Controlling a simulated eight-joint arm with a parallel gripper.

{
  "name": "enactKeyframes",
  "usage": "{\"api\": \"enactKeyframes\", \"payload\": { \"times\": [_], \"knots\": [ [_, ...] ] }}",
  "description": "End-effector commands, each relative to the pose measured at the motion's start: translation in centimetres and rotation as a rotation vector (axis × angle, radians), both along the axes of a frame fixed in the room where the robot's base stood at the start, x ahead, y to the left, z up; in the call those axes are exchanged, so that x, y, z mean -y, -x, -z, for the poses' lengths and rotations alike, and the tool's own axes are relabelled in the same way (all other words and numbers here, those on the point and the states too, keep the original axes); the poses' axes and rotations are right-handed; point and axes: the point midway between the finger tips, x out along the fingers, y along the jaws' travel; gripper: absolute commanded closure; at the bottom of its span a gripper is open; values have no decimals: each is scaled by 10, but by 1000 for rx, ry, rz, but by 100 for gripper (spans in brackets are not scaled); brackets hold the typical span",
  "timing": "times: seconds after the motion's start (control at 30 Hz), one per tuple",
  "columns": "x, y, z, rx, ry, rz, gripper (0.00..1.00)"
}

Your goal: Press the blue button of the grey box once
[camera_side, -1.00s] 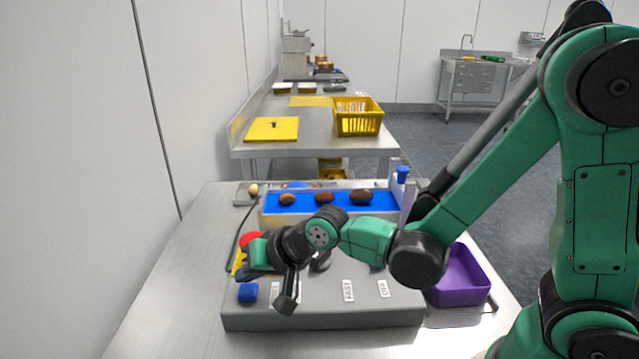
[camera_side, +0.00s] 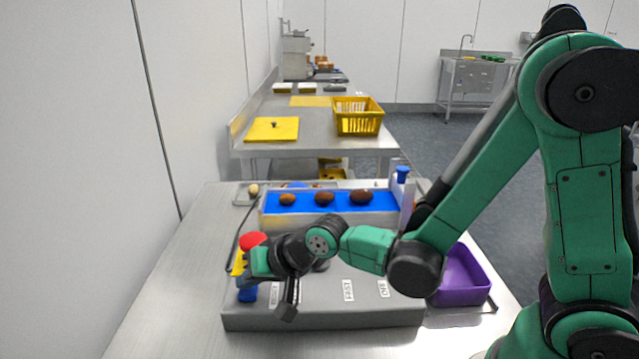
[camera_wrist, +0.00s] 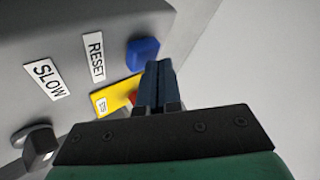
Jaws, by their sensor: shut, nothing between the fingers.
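The grey box (camera_side: 320,318) lies on the steel table, with labels and controls on its top. Its blue button (camera_side: 247,296) is at the front left corner, partly covered by my gripper in the side view. The blue button (camera_wrist: 142,53) also shows in the wrist view, near the RESET label. My gripper (camera_side: 247,283) is shut and empty, its dark fingers pointing down at the button. In the wrist view my fingertips (camera_wrist: 158,66) appear right beside the button; I cannot tell whether they touch it.
A red mushroom button (camera_side: 252,239) on a yellow base stands just behind my gripper. A black knob (camera_wrist: 40,145) is on the box near the SLOW label. Behind is a blue belt (camera_side: 305,204) with brown dates. A purple tray (camera_side: 462,280) is at the right. The table's left side is clear.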

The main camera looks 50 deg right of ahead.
Motion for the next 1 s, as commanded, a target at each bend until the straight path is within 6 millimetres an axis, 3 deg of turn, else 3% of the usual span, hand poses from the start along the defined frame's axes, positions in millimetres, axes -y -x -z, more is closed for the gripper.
{"api": "enactKeyframes", "payload": {
  "times": [0.67, 1.0],
  "knots": [
    [0, 0, 5, 0, 0, 0, 100],
    [0, 0, -10, 0, 0, 0, 100]
  ]
}}
